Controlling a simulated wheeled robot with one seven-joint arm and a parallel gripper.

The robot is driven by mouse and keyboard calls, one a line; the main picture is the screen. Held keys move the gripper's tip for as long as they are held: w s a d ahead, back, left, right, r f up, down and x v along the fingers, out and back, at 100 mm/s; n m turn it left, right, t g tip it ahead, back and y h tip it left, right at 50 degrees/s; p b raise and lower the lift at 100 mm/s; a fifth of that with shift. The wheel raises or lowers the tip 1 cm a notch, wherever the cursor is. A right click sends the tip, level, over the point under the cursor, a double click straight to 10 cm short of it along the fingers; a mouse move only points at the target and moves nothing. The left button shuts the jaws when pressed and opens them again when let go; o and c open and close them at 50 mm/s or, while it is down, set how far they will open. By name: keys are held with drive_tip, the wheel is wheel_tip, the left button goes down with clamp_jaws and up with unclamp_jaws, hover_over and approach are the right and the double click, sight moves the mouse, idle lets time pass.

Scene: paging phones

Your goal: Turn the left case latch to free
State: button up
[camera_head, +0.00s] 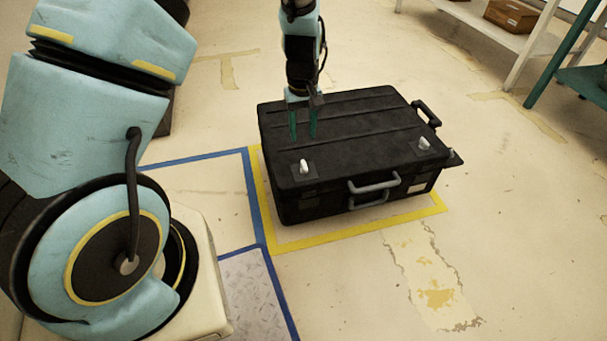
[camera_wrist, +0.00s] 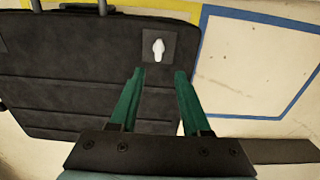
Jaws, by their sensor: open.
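A large black case (camera_head: 352,129) lies flat on the floor inside a yellow tape outline. Its left latch (camera_head: 304,167) is a small white knob on a dark square plate near the front left corner; in the wrist view the latch (camera_wrist: 158,48) shows just beyond my fingertips. A matching right latch (camera_head: 424,143) sits near the front right corner. My gripper (camera_head: 303,137) points down over the left part of the lid, behind the left latch. In the wrist view my gripper (camera_wrist: 159,72) has its two green fingers apart, with nothing between them.
Grey handles (camera_head: 373,186) are on the case's front side, and a black handle (camera_head: 427,113) is at its right end. Blue tape (camera_head: 252,195) marks the floor on the left. A shelf with a brown box (camera_head: 511,15) stands at the back right. The floor in front is clear.

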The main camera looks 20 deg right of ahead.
sight(304, 164)
wheel_tip(304, 164, down, 11)
drive_tip(key=b, duration=0.3)
drive_tip(key=shift+d+f, duration=0.1)
drive_tip(key=shift+d, duration=0.05)
clamp_jaws()
idle(0.4)
